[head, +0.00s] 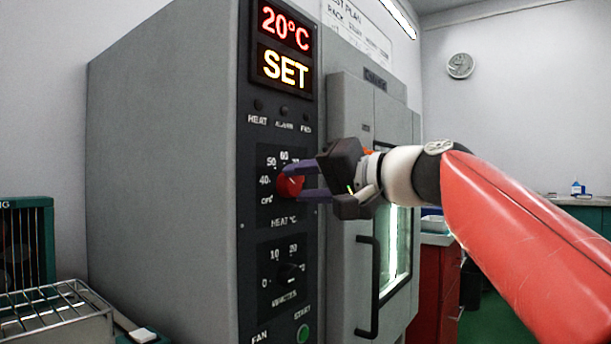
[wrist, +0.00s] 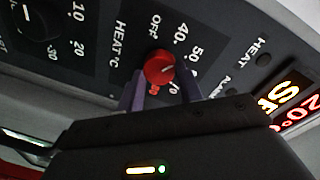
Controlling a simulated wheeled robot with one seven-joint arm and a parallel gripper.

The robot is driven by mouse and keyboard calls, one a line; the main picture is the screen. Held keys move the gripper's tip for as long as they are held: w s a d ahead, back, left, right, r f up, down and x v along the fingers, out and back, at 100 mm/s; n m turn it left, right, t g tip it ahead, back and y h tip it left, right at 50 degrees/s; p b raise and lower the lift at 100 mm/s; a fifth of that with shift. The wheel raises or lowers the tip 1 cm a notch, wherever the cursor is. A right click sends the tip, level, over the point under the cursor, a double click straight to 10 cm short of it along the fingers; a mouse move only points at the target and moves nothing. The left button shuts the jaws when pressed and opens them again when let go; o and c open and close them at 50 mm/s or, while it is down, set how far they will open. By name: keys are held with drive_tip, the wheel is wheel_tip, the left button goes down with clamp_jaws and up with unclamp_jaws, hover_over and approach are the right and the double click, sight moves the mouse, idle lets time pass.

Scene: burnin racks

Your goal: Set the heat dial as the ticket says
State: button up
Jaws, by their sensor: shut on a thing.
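The red heat dial (head: 290,184) is on the dark control panel of the grey oven, with a scale marked OFF, 40, 50, 60 and more. My gripper (head: 308,183) reaches in from the right, its purple fingers shut on the dial. The wrist view also shows the red dial (wrist: 160,68) between the two fingers (wrist: 158,88). A pale pointer line on the dial shows there; I cannot tell its exact setting. The display (head: 284,45) reads 20°C and SET. The ticket cannot be made out; a test plan sheet (head: 365,25) on the wall is too small to read.
A black minutes dial (head: 290,273) and a green start button (head: 303,333) sit below on the panel. The oven door has a black handle (head: 368,287) to the right. A wire rack (head: 50,312) stands at lower left. Small lamps (head: 284,111) sit above the dial.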

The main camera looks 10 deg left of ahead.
drive_tip(key=m+p, duration=0.3)
drive_tip(key=m, duration=0.3)
drive_tip(key=shift+w+d+g, duration=0.1)
drive_tip(key=shift+g, duration=0.2)
drive_tip(key=shift+f+m+p, duration=0.15)
drive_tip(key=shift+m+p, duration=0.7)
drive_tip(key=shift+m, duration=1.05)
drive_tip(key=shift+f+g, duration=0.1)
drive_tip(key=shift+g, duration=0.2)
drive_tip(key=o, duration=1)
drive_tip(key=b+v, duration=0.1)
drive_tip(key=v, duration=0.6)
drive_tip(key=shift+d, duration=0.4)
drive_tip(key=shift+f, duration=0.15)
